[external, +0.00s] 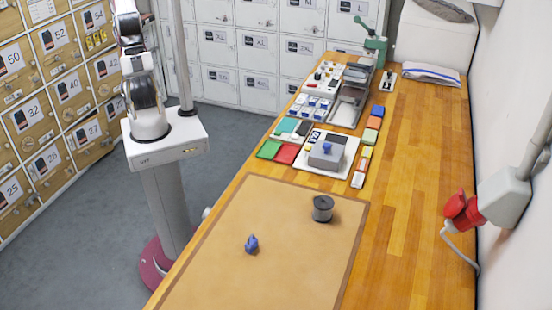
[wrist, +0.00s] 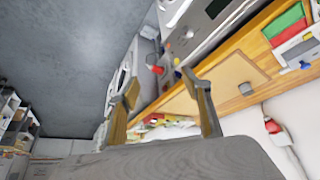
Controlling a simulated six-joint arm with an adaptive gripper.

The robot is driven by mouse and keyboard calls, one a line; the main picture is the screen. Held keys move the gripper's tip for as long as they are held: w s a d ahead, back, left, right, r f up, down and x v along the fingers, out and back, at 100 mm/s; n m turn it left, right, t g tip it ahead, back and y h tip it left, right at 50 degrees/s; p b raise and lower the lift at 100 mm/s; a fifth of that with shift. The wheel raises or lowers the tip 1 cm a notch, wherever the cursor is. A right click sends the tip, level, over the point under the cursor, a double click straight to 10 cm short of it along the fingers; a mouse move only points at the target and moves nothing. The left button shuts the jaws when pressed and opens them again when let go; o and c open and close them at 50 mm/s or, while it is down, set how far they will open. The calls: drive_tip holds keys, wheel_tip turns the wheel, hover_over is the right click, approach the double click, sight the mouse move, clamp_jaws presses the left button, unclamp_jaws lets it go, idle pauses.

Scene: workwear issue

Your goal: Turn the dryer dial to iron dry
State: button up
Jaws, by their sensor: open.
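My gripper (wrist: 162,80) shows in the wrist view with its two fingers wide apart and nothing between them. In the external view my arm rises at the upper left and runs out of the top edge, so the gripper is not seen there. In the wrist view, white and grey appliances (wrist: 218,18) stand at the top, tilted in the picture, beyond the fingers. Any of them may be the dryer, but I cannot tell which. The dial and its markings are too small to make out. No dryer is clearly seen in the external view.
A wooden counter (external: 415,230) carries a tan mat (external: 290,275) with a dark cylinder (external: 322,208) and a small blue object (external: 251,243). Trays and coloured pads crowd its far half. A red device (external: 460,212) hangs on the right wall. Lockers (external: 230,75) line the back. Grey floor is clear.

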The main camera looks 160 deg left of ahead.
drive_tip(key=w+d+f+g+h, duration=0.1)
drive_tip(key=d+f+g, duration=0.3)
drive_tip(key=d+f, duration=0.65)
drive_tip(key=w+d+f+g+h, duration=0.1)
drive_tip(key=d+f+g, duration=0.2)
drive_tip(key=d+f, duration=0.7)
wheel_tip(320, 180, down, 20)
drive_tip(key=n+y, duration=0.2)
drive_tip(key=n, duration=0.1)
drive_tip(key=w+a+f+n+t+y, duration=0.1)
drive_tip(key=a+f+n+t+y, duration=0.25)
drive_tip(key=a+f, duration=0.35)
drive_tip(key=w+a+f+n+t+y, duration=0.15)
drive_tip(key=a+f+y, duration=0.25)
drive_tip(key=a, duration=0.6)
drive_tip(key=w+a+r+n+t+y, duration=0.2)
drive_tip(key=a+r+t+y, duration=0.15)
drive_tip(key=a, duration=0.25)
drive_tip(key=w+r+n+t+y, duration=0.2)
drive_tip(key=w+r+t+y, duration=0.1)
drive_tip(key=r, duration=0.9)
drive_tip(key=shift+w+a+r+t, duration=0.3)
drive_tip(key=shift+w+a+t, duration=0.05)
drive_tip(key=shift+a+t, duration=0.1)
drive_tip(key=shift+w+a, duration=0.1)
